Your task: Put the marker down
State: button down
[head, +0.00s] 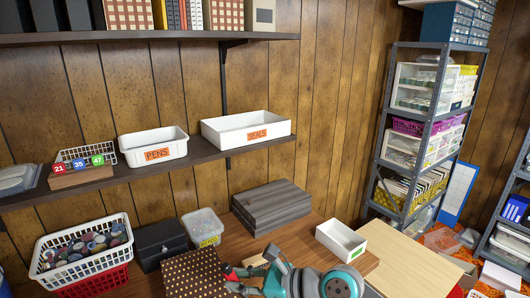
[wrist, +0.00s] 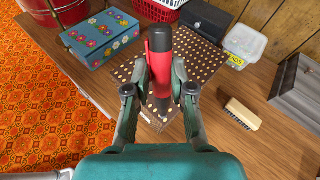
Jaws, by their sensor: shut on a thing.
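The marker (wrist: 160,68) is red with a black end. In the wrist view it stands roughly lengthwise between the fingers of my gripper (wrist: 161,82), which is shut on it. Its lower part is partly hidden by the fingers. The dotted brown box or board (wrist: 125,65) lies behind and below it; I cannot tell the gap between them. In the head view my gripper (head: 244,281) is at the bottom centre, above the wooden table, with a bit of red at its tip.
A white bin labelled PENS (head: 153,145) and one labelled SEALS (head: 246,129) stand on the shelf. A basket of spools (head: 84,252), a clear tub (head: 203,227), a grey wooden box (head: 271,207), a white tray (head: 341,240) and a brush (wrist: 242,113) occupy the table.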

jog(key=w+d+f+m+t+h, duration=0.1)
jog(key=d+f+m+t+h, duration=0.3)
jog(key=d+f, duration=0.7)
jog(key=w+d+f+m+t+h, duration=0.1)
jog(key=d+f+m+t+h, duration=0.3)
jog(key=d+f, duration=0.6)
jog(key=d+m+h, duration=0.1)
jog(key=d+m, duration=0.1)
jog(key=d, duration=0.1)
jog(key=shift+w+f+m+t, duration=0.35)
jog(key=shift+m+t, duration=0.05)
